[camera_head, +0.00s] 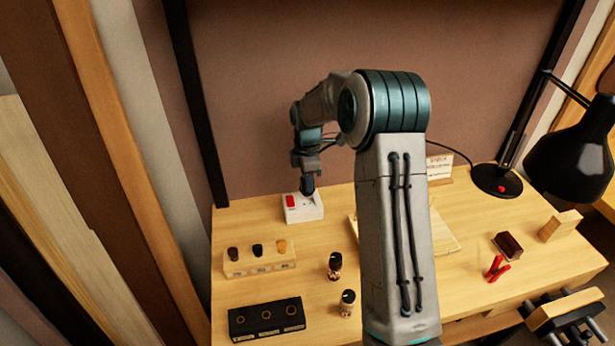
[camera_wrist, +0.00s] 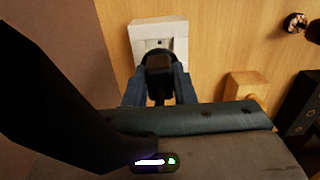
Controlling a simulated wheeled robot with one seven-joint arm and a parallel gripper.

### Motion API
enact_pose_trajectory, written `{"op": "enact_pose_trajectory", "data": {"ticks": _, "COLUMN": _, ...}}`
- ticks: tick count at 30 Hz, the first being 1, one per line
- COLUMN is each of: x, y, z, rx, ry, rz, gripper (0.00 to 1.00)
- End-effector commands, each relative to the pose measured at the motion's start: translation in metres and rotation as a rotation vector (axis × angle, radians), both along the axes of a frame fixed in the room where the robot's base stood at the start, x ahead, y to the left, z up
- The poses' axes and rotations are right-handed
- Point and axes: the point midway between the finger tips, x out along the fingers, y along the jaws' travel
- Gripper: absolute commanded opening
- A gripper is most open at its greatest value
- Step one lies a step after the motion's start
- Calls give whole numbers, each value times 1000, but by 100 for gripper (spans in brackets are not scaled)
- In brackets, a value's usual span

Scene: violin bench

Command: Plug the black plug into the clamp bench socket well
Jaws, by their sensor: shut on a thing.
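A white socket box (camera_head: 304,210) with a red switch stands at the back left of the bench. The white box also shows at the top of the wrist view (camera_wrist: 176,28), with a small dark opening in its face. In the wrist view my gripper (camera_wrist: 160,88) is shut on the black plug (camera_wrist: 159,68), with a finger on each side. The plug overlaps the near part of the box in that view. Its prongs and the well beneath it are hidden, so I cannot tell whether it is seated.
A wooden block with several coloured pieces (camera_head: 259,261) and a black three-hole block (camera_head: 266,318) lie in front. Two small bottles (camera_head: 335,266) (camera_head: 347,303) stand nearby. A black lamp (camera_head: 572,150), red pliers (camera_head: 496,269) and a dark red block (camera_head: 508,246) are at the right.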

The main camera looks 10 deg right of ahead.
Motion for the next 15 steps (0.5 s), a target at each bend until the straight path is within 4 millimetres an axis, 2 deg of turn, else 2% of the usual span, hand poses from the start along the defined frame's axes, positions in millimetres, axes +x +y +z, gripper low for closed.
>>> {"op": "enact_pose_trajectory", "data": {"ticks": 1, "x": 0, "y": 0, "z": -7, "rx": 0, "ry": 0, "rz": 0, "gripper": 3}}
{"op": "enact_pose_trajectory", "data": {"ticks": 4, "x": 0, "y": 0, "z": -13, "rx": 0, "ry": -1, "rz": 0, "gripper": 3}}
{"op": "enact_pose_trajectory", "data": {"ticks": 15, "x": 0, "y": 0, "z": -15, "rx": 0, "ry": 0, "rz": -1, "gripper": 3}}
